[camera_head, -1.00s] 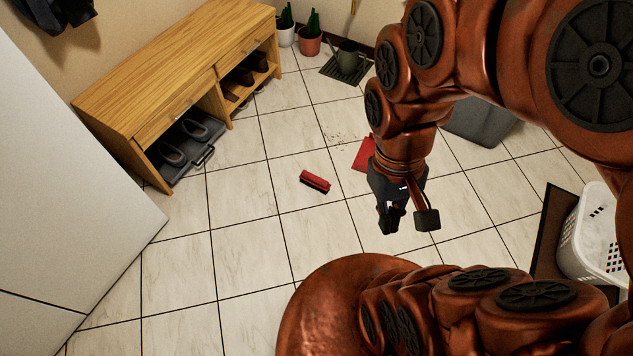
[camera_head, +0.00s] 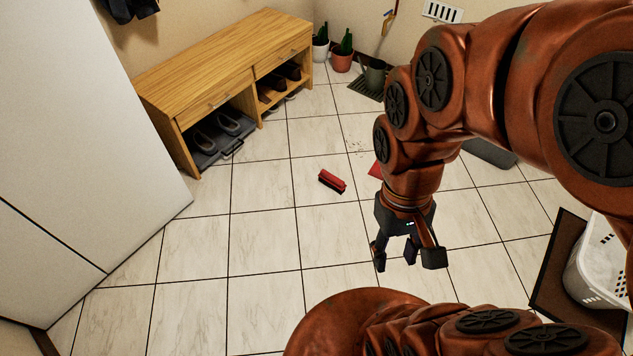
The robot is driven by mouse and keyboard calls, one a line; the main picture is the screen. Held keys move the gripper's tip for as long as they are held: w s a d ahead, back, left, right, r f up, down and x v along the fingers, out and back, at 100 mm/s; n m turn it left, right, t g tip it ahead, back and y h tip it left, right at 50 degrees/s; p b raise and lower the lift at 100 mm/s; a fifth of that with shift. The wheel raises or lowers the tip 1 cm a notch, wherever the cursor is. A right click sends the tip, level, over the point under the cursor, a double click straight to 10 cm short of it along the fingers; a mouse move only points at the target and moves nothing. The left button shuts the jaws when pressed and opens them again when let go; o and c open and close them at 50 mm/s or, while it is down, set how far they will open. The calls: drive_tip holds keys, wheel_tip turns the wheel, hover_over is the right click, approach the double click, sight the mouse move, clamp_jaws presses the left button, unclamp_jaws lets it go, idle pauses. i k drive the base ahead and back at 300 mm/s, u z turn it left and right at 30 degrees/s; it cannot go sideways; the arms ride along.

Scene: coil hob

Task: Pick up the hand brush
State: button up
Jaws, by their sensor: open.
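The hand brush (camera_head: 332,181) is a small red block with dark bristles along its lower edge. It lies on the tiled floor near the middle of the head view, with clear tile around it. My gripper (camera_head: 396,262) points down, to the right of the brush and nearer to me. It is open and empty, apart from the brush. A red thing (camera_head: 376,170) lies on the floor just right of the brush, mostly hidden behind my arm.
A wooden shoe bench (camera_head: 225,70) stands at the back left, with a grey tray (camera_head: 217,140) of shoes. A white cabinet (camera_head: 70,150) fills the left side. A white basket (camera_head: 600,265) stands at right on a dark mat (camera_head: 545,300). Potted plants (camera_head: 342,60) stand at the back. The floor left of my gripper is clear.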

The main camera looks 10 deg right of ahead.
sight(330, 180)
drive_tip(key=u, duration=0.35)
drive_tip(key=i, duration=1)
drive_tip(key=z, duration=0.05)
